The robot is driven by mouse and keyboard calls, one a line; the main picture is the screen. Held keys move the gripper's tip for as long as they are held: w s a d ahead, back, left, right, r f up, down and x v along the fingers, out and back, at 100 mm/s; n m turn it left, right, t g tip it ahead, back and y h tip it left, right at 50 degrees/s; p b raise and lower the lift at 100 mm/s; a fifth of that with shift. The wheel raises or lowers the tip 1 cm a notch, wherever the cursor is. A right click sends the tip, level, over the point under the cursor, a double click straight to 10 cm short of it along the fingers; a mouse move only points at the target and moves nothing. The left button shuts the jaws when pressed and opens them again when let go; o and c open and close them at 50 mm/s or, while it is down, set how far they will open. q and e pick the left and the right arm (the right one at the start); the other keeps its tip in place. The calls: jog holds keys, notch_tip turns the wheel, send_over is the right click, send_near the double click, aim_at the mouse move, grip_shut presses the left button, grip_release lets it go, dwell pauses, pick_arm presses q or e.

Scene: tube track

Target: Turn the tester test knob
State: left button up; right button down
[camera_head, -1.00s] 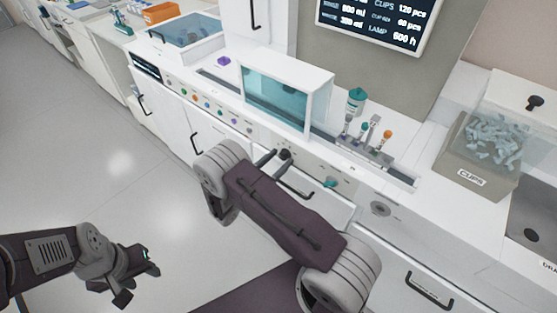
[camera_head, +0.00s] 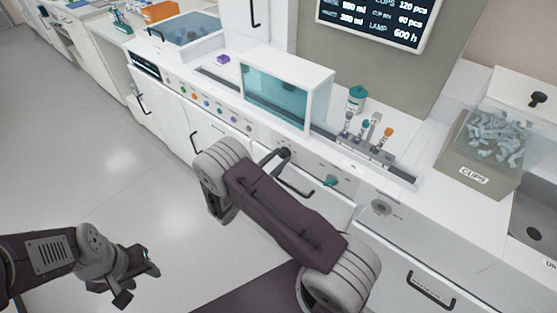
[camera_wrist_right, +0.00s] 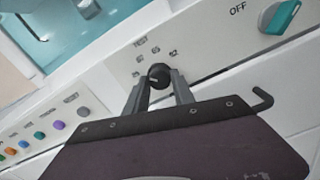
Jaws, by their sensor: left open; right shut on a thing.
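The black tester test knob (camera_wrist_right: 159,75) sits on the white panel below the word TEST, with small numbers around it, in the right wrist view. My right gripper (camera_wrist_right: 159,88) is shut on the knob, with one finger on each side of it. In the head view the knob (camera_head: 284,153) shows as a dark spot beyond my right arm, and the fingers there are mostly hidden. My left gripper (camera_head: 140,278) is open and empty, low at the left over the floor, away from the panel.
A teal knob (camera_wrist_right: 280,17) by the word OFF is to the right of the test knob. Coloured buttons (camera_wrist_right: 58,125) line the panel at left. A glass-fronted chamber (camera_head: 275,95) stands above. A drawer handle (camera_head: 297,187) lies below the panel.

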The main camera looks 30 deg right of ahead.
jog(key=m+b, duration=0.1)
jog(key=m, duration=0.2)
jog(key=shift+f+m, duration=0.15)
jog(key=shift+m, duration=0.25)
jog(key=m+b, duration=0.2)
jog(key=shift+m, duration=0.3)
jog(key=m+b, duration=0.2)
jog(key=m, duration=0.1)
jog(key=shift+m+b, duration=1.25)
jog(key=shift+m, duration=0.35)
jog(key=c, duration=1.1)
grip_release()
jog(key=shift+o, duration=0.2)
jog(key=shift+a, duration=0.1)
